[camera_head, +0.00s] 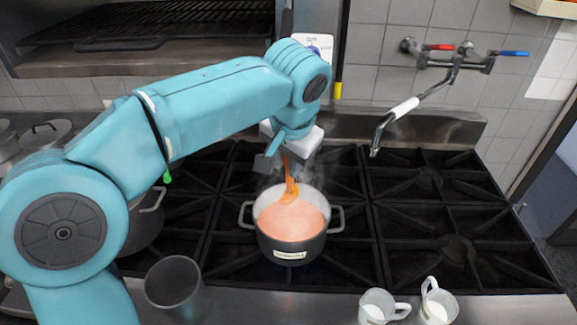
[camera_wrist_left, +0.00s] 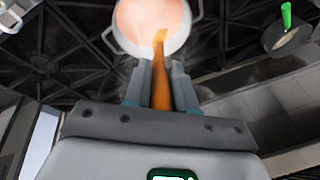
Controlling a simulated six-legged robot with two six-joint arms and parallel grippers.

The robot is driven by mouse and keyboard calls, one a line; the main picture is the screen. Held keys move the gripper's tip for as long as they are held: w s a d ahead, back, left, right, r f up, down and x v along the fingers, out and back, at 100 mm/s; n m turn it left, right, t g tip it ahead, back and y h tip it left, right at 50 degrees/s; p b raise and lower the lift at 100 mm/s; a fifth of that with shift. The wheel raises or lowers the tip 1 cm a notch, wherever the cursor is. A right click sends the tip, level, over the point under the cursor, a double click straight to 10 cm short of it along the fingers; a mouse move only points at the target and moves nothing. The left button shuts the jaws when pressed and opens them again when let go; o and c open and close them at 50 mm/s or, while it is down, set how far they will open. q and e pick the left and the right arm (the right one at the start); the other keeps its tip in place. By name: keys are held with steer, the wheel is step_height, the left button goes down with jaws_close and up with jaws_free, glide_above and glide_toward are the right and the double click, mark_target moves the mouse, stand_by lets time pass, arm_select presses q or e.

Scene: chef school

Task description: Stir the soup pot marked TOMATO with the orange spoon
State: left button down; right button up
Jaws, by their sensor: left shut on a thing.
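A dark pot (camera_head: 288,245) with two side handles stands on the stove and holds pinkish-orange soup (camera_head: 300,222). A white label (camera_head: 289,255) is on its front, too small to read. My left gripper (camera_head: 277,150) is above the pot, shut on the orange spoon (camera_head: 290,183). The spoon points down and its lower end is in or at the soup. In the left wrist view, the spoon (camera_wrist_left: 160,85) runs between the two fingers (camera_wrist_left: 158,88) toward the soup (camera_wrist_left: 152,20). My right gripper is not in view.
Another dark pot (camera_head: 146,222) with a green-handled utensil (camera_head: 167,177) stands to the left, partly behind my arm. A grey cylinder (camera_head: 173,282) and two white mugs (camera_head: 378,306) are at the front edge. A faucet (camera_head: 400,108) reaches over the right burners, which are clear.

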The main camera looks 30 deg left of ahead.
arm_select(q)
steer(key=shift+r, duration=2.65)
